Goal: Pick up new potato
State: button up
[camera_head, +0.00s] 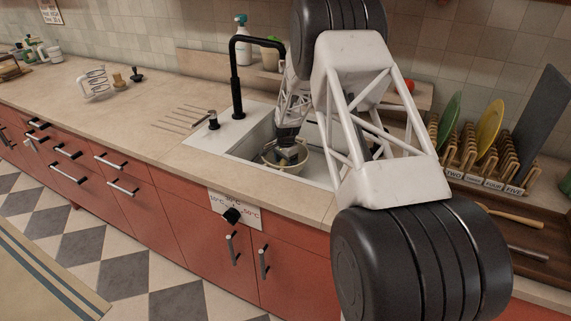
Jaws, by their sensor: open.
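My gripper (287,156) points down into the sink (320,170). Its fingers are at a pale round bowl or strainer (287,168) in the basin, and the tips look to be inside or just above its rim. The fingers are small and dark here, and I see nothing held between them. I cannot make out a potato; the bowl's inside is mostly hidden by the gripper. My white and black arm links cover the right part of the sink.
A black faucet (235,78) stands behind the sink's left side. A dish rack (480,165) holds a green plate (451,118), a yellow plate (489,126) and a grey board (543,115). The counter (130,115) left of the sink is mostly clear.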

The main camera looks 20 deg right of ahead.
dwell(0.4)
jog(key=c, duration=1.1)
jog(key=shift+r, duration=0.15)
notch_tip(320, 180, up, 10)
jog(key=shift+f, duration=0.15)
dwell(0.4)
